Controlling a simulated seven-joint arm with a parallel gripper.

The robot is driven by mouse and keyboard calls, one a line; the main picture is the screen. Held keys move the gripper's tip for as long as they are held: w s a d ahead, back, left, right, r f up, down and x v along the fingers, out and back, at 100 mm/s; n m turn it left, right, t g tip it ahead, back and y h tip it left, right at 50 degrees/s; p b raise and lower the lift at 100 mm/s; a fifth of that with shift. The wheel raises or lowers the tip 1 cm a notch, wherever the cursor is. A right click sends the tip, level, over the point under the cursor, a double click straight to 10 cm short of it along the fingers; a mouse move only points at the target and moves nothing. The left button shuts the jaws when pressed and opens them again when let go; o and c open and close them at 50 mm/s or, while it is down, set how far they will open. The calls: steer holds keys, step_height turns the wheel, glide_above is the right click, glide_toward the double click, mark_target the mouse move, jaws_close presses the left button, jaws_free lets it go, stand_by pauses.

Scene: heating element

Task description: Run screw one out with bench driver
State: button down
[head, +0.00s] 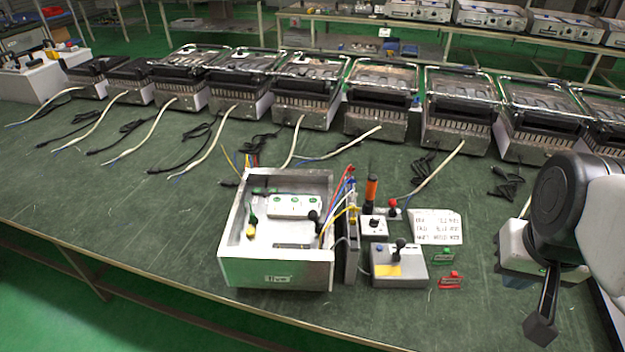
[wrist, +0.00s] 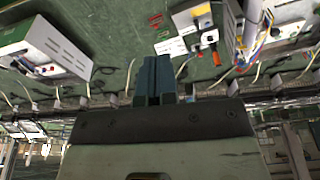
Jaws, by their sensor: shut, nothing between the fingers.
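An open metal housing (head: 228,262) stands at the front middle of the bench, with a white block with green marks (head: 290,206) inside. No single screw can be made out at this size. A tool with an orange and black handle (head: 371,190), which looks like the driver, stands upright right of the housing; its orange handle also shows in the wrist view (wrist: 209,40). My gripper (head: 541,328) is at the right of the head view, well apart from the driver and housing. Its two fingers (wrist: 155,72) are together and empty in the wrist view.
Right of the housing are a dial box (head: 374,228), a lever box (head: 398,268), a paper sheet (head: 437,228), and green (head: 443,257) and red (head: 451,281) tags. A white vented box (head: 530,250) is beside my arm. Appliances with loose cables line the back. The left front bench is clear.

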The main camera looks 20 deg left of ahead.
steer(key=c, duration=1.8)
jaws_free()
steer(key=o, duration=1.2)
steer(key=shift+w, duration=0.1)
